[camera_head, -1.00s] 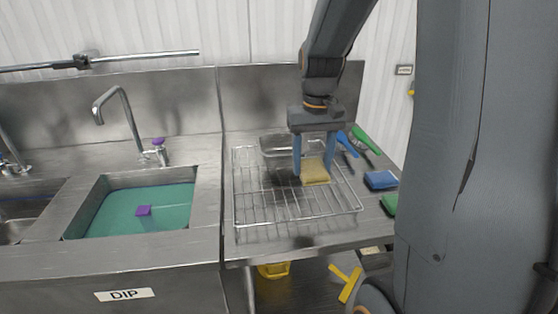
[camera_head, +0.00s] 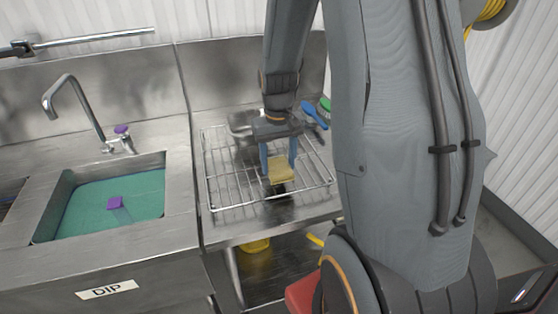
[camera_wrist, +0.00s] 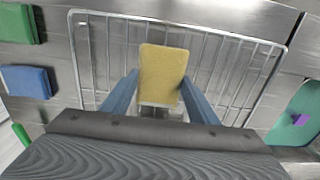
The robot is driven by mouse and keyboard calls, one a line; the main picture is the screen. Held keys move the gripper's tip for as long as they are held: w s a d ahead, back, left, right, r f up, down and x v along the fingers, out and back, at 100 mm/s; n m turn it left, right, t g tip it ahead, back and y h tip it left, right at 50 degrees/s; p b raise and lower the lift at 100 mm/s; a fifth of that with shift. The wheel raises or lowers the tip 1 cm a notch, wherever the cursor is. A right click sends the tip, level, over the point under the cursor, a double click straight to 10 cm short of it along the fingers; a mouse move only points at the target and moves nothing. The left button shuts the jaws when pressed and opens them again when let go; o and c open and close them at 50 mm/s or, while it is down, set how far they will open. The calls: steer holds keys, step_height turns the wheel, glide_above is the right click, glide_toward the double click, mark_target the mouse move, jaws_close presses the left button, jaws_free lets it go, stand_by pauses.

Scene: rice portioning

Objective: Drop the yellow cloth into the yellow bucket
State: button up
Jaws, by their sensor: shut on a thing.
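The yellow cloth (camera_head: 281,172) is a small flat pad in the head view, held between the two blue fingers of my gripper (camera_head: 279,166). In the wrist view the yellow cloth (camera_wrist: 163,72) juts out beyond the fingertips of my gripper (camera_wrist: 158,90), which is shut on it. It is above the wire rack on the steel counter. The yellow bucket (camera_head: 256,245) shows only in part, under the counter below the rack's front edge; the rest of it is hidden by the counter.
The wire rack (camera_head: 213,191) and a steel pan (camera_head: 240,122) are on the counter. A sink (camera_head: 175,190) with green liquid lies left. A red object (camera_head: 301,296) is near my base.

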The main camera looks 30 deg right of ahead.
steer(key=shift+f, duration=0.2)
steer(key=shift+f, duration=0.1)
steer(key=o, duration=1)
steer(key=shift+o, duration=0.2)
